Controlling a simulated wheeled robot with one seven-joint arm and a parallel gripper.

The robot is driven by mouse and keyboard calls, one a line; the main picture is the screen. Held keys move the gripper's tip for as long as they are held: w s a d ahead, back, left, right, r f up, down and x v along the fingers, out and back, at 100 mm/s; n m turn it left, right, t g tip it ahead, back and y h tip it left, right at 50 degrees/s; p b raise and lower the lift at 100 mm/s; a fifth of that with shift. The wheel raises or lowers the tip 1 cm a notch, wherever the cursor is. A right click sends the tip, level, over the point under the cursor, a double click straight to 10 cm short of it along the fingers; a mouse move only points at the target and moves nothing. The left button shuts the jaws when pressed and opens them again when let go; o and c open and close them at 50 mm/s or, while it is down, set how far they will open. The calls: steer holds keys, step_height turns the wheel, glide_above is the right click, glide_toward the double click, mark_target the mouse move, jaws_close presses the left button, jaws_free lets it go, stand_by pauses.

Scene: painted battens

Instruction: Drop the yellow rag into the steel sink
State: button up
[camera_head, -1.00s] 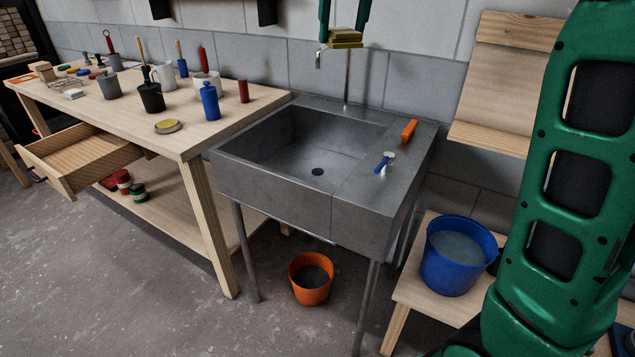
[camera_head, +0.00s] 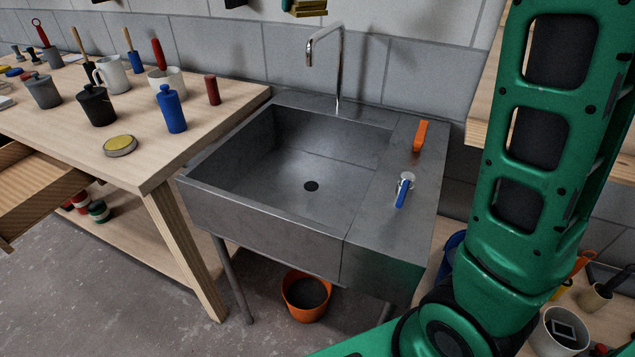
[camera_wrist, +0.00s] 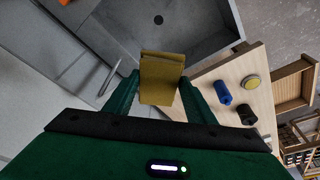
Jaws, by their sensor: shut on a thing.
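The yellow rag (camera_wrist: 160,82) is a folded, dull yellow cloth. My gripper (camera_wrist: 160,88) is shut on it, with a green finger on each side in the wrist view. In the head view the rag (camera_head: 308,7) shows at the top edge, and most of my gripper is cut off there. The steel sink (camera_head: 215,208) is a grey basin on legs, empty apart from its dark drain hole. The rag is held in the air, up toward the wall behind the sink in the head view. In the wrist view the sink basin (camera_wrist: 190,22) lies beyond the rag.
A curved tap (camera_head: 341,65) rises at the sink's back edge. An orange object (camera_head: 420,135) and a blue-handled item (camera_head: 403,190) lie on the right ledge. The workbench (camera_head: 150,170) at left holds bottles, mugs and a yellow-topped tin (camera_head: 120,145). An orange bucket (camera_head: 304,297) stands below.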

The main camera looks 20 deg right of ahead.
steer(key=shift+a+f, duration=0.1)
steer(key=shift+f, duration=0.05)
steer(key=shift+f, duration=2.85)
steer(key=o, duration=1.1)
steer(key=shift+a, duration=0.1)
steer(key=shift+r, duration=0.1)
steer(key=v, duration=0.5)
steer(key=shift+s+r, duration=0.1)
steer(key=shift+r, duration=0.15)
steer(key=shift+v, duration=2.2)
steer(key=shift+r, duration=0.1)
